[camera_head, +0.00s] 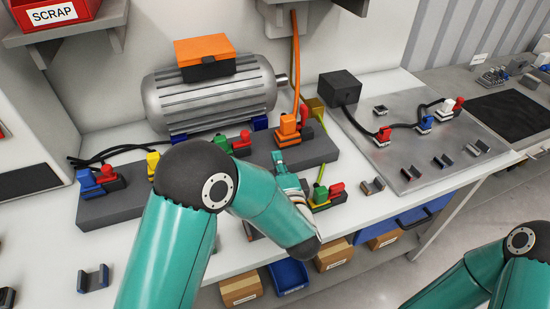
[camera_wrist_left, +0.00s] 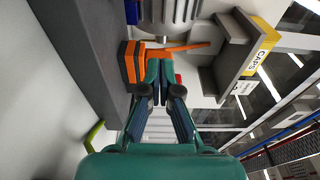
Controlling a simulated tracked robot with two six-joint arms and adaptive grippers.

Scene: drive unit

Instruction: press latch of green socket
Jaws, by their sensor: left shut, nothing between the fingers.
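A green block with a red part (camera_head: 222,143) sits on the grey rail (camera_head: 100,212) below the motor. A second green block (camera_head: 320,194), with a red part (camera_head: 336,188) beside it, sits at the rail's front right. Which one is the task's green socket I cannot tell. My left gripper (camera_head: 280,160) is shut and empty, just in front of the orange connector (camera_head: 288,126). In the left wrist view the shut fingers (camera_wrist_left: 160,72) appear beside the orange connector (camera_wrist_left: 132,62). No latch is clearly visible. My right gripper is out of view.
The grey motor (camera_head: 210,100) stands behind the rail. A blue connector (camera_head: 92,178) and a yellow one (camera_head: 153,163) sit to the left. An orange cable (camera_head: 296,60) rises behind the orange connector. A metal plate with connectors (camera_head: 440,155) lies to the right.

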